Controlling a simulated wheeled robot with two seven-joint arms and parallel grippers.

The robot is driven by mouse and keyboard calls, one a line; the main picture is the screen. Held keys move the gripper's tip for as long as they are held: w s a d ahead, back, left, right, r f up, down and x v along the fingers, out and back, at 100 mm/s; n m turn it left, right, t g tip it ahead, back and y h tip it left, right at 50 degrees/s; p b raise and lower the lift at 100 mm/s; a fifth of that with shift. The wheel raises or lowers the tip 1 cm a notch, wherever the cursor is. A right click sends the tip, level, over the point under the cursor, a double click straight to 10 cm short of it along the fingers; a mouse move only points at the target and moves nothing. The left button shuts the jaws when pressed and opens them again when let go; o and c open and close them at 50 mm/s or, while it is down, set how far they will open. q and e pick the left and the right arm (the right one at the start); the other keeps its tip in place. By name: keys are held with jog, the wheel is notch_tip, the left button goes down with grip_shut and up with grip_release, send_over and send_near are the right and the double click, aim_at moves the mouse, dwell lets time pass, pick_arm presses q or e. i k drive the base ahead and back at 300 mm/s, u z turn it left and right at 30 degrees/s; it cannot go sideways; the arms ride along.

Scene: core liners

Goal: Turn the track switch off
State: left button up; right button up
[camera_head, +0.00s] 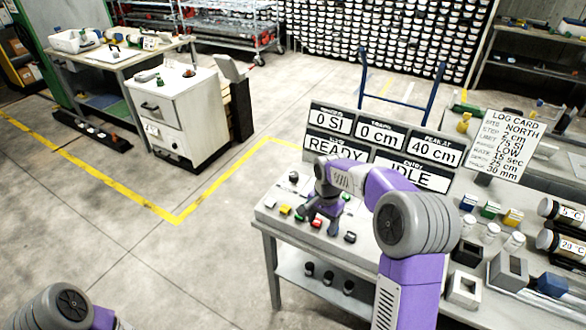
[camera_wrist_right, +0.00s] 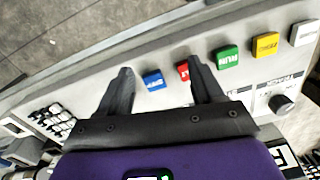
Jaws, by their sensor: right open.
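The track switch is a dark round knob (camera_wrist_right: 281,103) beside an upside-down TRACK label in the right wrist view. In the head view a dark knob (camera_head: 293,177) at the panel's back left appears to be the same one. My right gripper (camera_head: 318,221) is over the button row, to the right of and nearer than the knob. In the wrist view its two dark fingers (camera_wrist_right: 160,68) are apart and empty, near the blue and red buttons, with the knob off to the right. I cannot tell if they touch the panel. Only part of my left arm shows; its gripper is out of view.
White, yellow (camera_wrist_right: 265,45), green (camera_wrist_right: 228,57), red and blue (camera_wrist_right: 153,79) buttons line the panel's front edge. Display signs (camera_head: 381,135) stand behind the panel. A log card (camera_head: 508,140), small blocks and cylinders are to the right. Open floor lies to the left.

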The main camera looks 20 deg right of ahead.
aim_at(294, 176)
jog(key=i, duration=0.9)
